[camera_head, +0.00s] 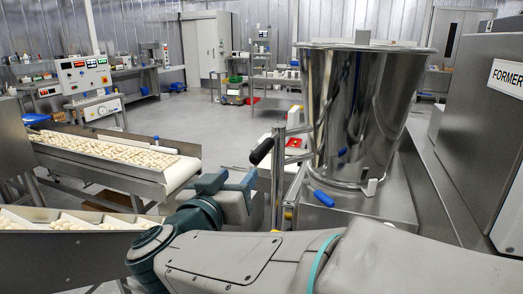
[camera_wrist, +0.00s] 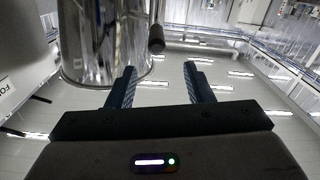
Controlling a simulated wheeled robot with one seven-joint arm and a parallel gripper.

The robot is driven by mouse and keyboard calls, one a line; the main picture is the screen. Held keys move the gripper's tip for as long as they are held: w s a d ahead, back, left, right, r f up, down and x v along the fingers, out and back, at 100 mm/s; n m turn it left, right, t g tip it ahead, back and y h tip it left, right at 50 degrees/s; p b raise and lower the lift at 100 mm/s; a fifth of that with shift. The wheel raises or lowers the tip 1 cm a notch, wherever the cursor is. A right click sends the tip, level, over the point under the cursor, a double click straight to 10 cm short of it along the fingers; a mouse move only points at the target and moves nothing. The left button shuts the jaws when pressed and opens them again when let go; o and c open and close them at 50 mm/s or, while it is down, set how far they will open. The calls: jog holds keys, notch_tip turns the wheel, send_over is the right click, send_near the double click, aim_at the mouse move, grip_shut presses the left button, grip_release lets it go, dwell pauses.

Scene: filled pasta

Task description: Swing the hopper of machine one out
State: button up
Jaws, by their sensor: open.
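The hopper (camera_head: 362,115) of the machine beside the FORMER cabinet is a large, shiny steel cone standing upright on a steel base. A black handle grip (camera_head: 262,150) sticks out to its left on a metal bar. In the wrist view the hopper (camera_wrist: 88,45) shows at upper left, with the black grip (camera_wrist: 157,38) just right of it. My gripper (camera_wrist: 160,70) is open and empty, its two fingers apart. The grip appears beyond the fingertips, between them in the picture and not held. In the head view my arm reaches toward the handle; the fingers cannot be made out there.
A blue-handled lever (camera_head: 323,198) sits low at the hopper's front. The FORMER cabinet (camera_head: 480,130) stands close on the right. A conveyor (camera_head: 110,160) carrying filled pasta runs at left, with a control panel (camera_head: 84,75) behind it. Open floor (camera_head: 205,110) lies beyond.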

aim_at(262, 152)
jog(key=shift+h, duration=0.3)
jog(key=x, duration=1.3)
jog(key=shift+w+d+f+p, duration=0.2)
jog(key=shift+w+d+p, duration=0.1)
jog(key=shift+p, duration=0.1)
grip_shut()
jog(key=shift+s, duration=0.1)
